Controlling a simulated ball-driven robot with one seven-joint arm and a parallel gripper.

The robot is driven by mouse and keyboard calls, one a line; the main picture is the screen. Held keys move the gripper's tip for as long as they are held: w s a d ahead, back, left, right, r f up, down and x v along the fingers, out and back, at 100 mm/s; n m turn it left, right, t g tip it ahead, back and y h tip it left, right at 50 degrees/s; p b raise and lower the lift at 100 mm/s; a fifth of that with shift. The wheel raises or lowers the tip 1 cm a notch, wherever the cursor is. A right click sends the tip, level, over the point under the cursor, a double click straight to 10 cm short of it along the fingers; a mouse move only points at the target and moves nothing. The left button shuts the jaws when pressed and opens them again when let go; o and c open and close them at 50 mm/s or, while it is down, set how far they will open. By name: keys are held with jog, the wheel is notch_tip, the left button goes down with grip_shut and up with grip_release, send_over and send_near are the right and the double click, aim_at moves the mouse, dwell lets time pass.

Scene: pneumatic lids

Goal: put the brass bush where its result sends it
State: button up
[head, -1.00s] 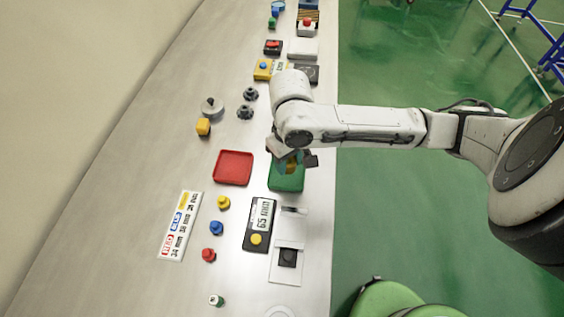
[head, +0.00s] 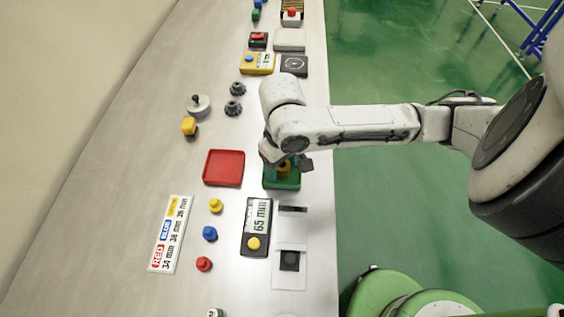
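The brass bush (head: 284,171) shows as a small gold patch between the fingers of my gripper (head: 284,167), low over the green tray (head: 283,184). My wrist hides much of the bush and the tray's far part. I cannot tell whether the fingers press on the bush or whether it touches the tray floor. The red tray (head: 223,168) is empty, just left of the green one. A dark gauge (head: 256,226) with a display that seems to read 65 mm and a yellow button lies below. A card (head: 171,234) lists red, blue and yellow with mm values too small to read surely.
Yellow (head: 215,205), blue (head: 210,233) and red (head: 204,264) knobbed pieces stand between card and gauge. A white fixture (head: 290,262) with a black square lies right of the gauge. Dark knobs, a grey round weight (head: 199,106) and a yellow block (head: 189,126) stand farther up. The table's left is clear.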

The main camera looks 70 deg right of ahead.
notch_tip(320, 180, up, 12)
jog(key=p, duration=0.1)
jog(key=shift+r, duration=0.15)
dwell(0.5)
